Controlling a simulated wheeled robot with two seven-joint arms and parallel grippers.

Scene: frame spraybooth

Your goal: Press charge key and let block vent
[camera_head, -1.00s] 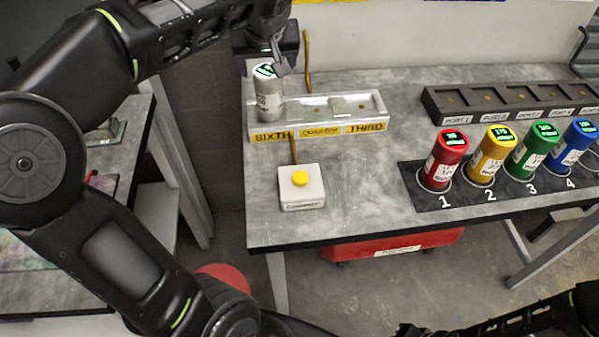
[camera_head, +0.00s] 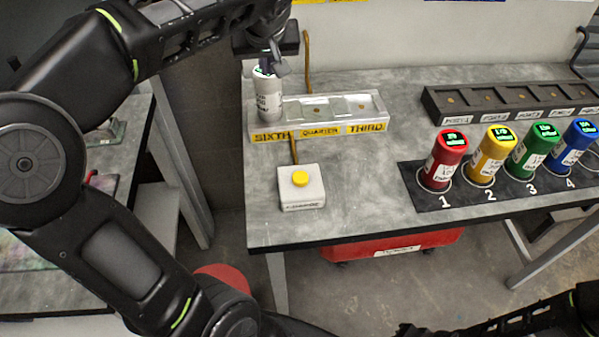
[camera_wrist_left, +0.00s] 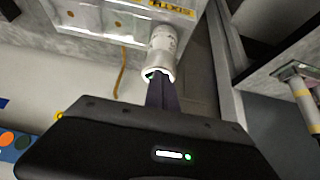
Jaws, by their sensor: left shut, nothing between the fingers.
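A white canister (camera_head: 268,100) stands upright in the left slot, marked SIXTH, of the pale charging block (camera_head: 375,114). My left gripper (camera_head: 267,68) is shut and empty, its fingers pointing down at the canister's top. In the left wrist view the dark closed fingers (camera_wrist_left: 160,92) reach the canister's top end (camera_wrist_left: 162,45); whether they press on it I cannot tell. The charge key, a yellow button (camera_head: 300,178) on a white box (camera_head: 302,197), stands in front of the block, clear of the gripper. My right gripper cannot be made out.
Red (camera_head: 443,160), yellow (camera_head: 491,157), green (camera_head: 533,152) and blue (camera_head: 573,145) canisters stand in a numbered dark rack at right. A dark port rail (camera_head: 440,106) lies behind them. The middle of the grey bench (camera_head: 370,190) is clear.

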